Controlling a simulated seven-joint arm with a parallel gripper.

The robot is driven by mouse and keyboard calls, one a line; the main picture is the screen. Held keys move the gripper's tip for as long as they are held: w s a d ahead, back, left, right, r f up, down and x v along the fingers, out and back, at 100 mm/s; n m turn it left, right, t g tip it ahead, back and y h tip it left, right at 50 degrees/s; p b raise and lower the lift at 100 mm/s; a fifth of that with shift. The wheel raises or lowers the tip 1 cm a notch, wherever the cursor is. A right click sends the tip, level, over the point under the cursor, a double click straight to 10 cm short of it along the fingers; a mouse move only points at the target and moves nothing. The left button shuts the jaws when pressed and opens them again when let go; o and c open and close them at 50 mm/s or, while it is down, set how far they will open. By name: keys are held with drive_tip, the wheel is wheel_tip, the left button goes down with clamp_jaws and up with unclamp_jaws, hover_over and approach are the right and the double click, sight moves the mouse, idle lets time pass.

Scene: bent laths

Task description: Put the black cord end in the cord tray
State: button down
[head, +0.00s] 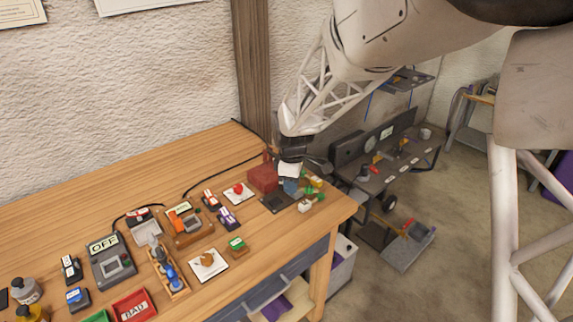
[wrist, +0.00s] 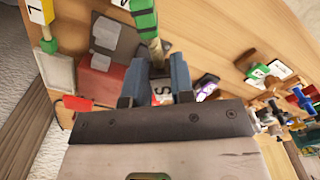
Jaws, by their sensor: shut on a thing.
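A thin black cord (head: 225,172) runs over the tabletop towards a red block (head: 263,178) near the right end; its end is not clear to see. My gripper (head: 290,182) is low over the right corner of the table, just beside the red block.
Small green and white pieces (head: 307,203) lie near the table's right corner. Red and purple labelled pieces (head: 228,218) and a white card (head: 208,265) lie to the left. A grey box marked OFF (head: 110,262) stands farther left. The back left of the tabletop is clear.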

drive_tip(key=w+m, duration=0.5)
drive_tip(key=m, duration=0.3)
drive_tip(key=w+a+r+m, duration=0.1)
drive_tip(key=w+m, duration=0.4)
drive_tip(key=m, duration=0.4)
drive_tip(key=w+a+r+m, duration=0.1)
drive_tip(key=w+m, duration=0.4)
drive_tip(key=m, duration=0.3)
drive_tip(key=shift+w+m, duration=0.3)
drive_tip(key=shift+w, duration=0.1)
drive_tip(key=w+f+m, duration=0.1)
drive_tip(key=w+m, duration=0.8)
drive_tip(key=m, duration=0.8)
drive_tip(key=shift+a+m, duration=0.2)
drive_tip(key=shift+m, duration=0.2)
drive_tip(key=shift+f, duration=0.1)
